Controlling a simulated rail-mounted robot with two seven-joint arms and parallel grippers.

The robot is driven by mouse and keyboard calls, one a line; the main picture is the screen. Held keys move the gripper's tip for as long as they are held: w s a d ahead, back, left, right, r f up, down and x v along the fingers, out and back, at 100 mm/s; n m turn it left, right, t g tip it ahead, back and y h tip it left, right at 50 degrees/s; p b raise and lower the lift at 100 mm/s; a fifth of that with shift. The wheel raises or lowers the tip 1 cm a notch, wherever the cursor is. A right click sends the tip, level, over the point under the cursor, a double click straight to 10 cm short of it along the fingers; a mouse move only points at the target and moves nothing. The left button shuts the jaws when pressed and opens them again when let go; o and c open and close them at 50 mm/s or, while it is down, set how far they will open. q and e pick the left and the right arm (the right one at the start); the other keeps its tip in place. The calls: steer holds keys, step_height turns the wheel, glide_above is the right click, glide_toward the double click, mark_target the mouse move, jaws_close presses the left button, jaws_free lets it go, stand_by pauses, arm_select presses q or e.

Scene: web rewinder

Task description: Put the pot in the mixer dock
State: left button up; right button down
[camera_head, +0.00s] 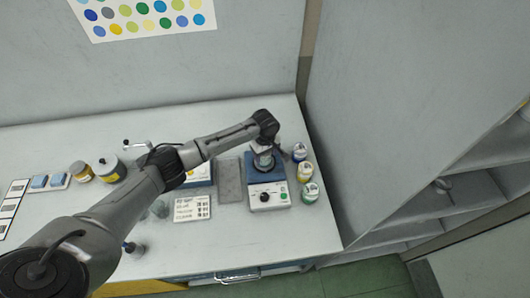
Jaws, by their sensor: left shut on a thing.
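My left arm reaches in from the lower left across the table. My left gripper (264,145) points down and is shut on the pot (263,160), a small pale container seen only in part below the gripper. The pot is at the mixer (267,195), a blue and white machine with a dark knob and a green button on its front. The pot is over the rear part of the mixer, where the dock is. I cannot tell whether it touches the dock. My right gripper is out of view.
Several small jars, such as a yellow-labelled one (305,172), stand close to the mixer's right. A grey mat (229,181) and a label card (192,208) lie to its left. A yellow-banded can (111,169) stands farther left. Shelves (470,195) stand at right. The table's front right is clear.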

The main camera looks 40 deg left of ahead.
arm_select(q)
steer(key=shift+f, duration=0.2)
steer(key=o, duration=1.2)
steer(key=shift+r, duration=0.1)
step_height(320, 180, up, 4)
steer(key=p, duration=0.5)
step_height(320, 180, up, 5)
steer(key=p, duration=0.5)
steer(key=shift+p, duration=0.4)
steer(key=r+p, duration=0.2)
steer(key=shift+p, duration=0.3)
